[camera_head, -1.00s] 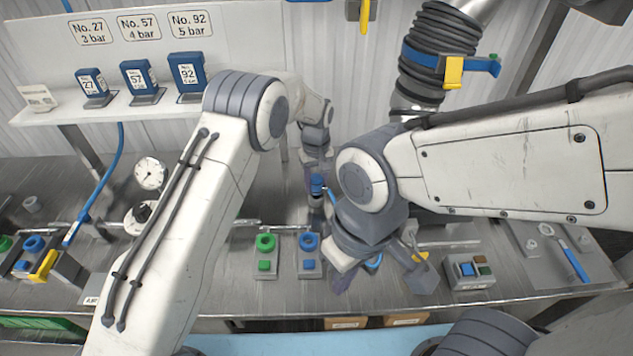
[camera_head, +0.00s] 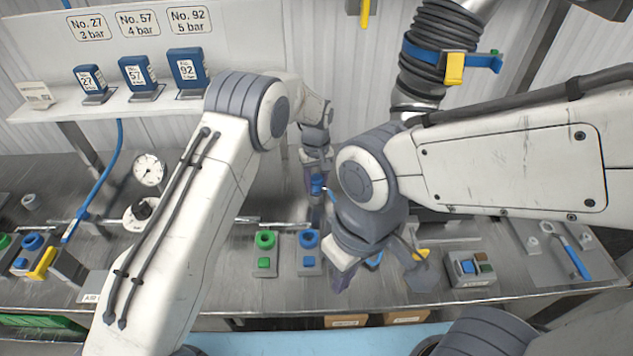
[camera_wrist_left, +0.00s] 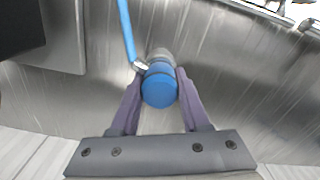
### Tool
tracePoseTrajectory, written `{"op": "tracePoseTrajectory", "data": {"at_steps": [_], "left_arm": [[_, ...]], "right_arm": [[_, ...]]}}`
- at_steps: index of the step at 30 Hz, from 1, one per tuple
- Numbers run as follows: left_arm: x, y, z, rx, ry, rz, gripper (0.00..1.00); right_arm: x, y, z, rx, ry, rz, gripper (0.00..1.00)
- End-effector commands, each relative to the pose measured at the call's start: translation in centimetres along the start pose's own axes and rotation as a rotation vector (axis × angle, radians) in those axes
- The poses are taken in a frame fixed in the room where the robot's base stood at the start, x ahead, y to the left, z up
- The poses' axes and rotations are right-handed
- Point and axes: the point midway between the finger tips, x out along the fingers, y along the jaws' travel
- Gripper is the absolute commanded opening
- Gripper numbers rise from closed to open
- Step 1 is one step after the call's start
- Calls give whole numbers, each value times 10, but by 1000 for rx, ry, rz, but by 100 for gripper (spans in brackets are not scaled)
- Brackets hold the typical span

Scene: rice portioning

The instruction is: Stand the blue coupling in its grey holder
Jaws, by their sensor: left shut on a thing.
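My left gripper (camera_wrist_left: 160,100) is shut on the blue coupling (camera_wrist_left: 160,88), whose round blue end faces the left wrist camera. In the head view the coupling (camera_head: 317,182) is between the purple-grey fingers of my left gripper (camera_head: 314,186), behind my right wrist. A metal fitting with a blue hose (camera_wrist_left: 127,30) joins its side. A grey cylindrical part (camera_wrist_left: 160,54) shows just beyond the coupling; I cannot tell whether it is the holder or whether they touch. My right gripper (camera_head: 342,278) is lower, above the bench front, its jaw gap hidden.
A green-ringed box (camera_head: 265,255) and a blue-ringed box (camera_head: 308,255) stand on the metal bench (camera_head: 215,280) to the left of my right gripper. A button box (camera_head: 470,268) and a blue-handled tool (camera_head: 577,262) are at right. A gauge (camera_head: 150,171) stands at left.

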Motion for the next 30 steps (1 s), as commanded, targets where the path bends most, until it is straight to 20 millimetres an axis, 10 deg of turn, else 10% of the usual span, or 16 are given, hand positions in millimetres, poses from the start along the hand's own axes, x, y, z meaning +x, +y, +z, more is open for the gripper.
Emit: {"op": "tracePoseTrajectory", "data": {"at_steps": [12,13,15,30], "left_arm": [[2,0,0,0,1,1,0],[2,0,0,0,1,1,57],[2,0,0,0,1,1,81],[2,0,0,0,0,0,100]], "right_arm": [[1,0,0,0,0,0,0],[1,0,0,0,0,0,0],[1,0,0,0,0,0,0],[1,0,0,-1,0,0,0]]}}
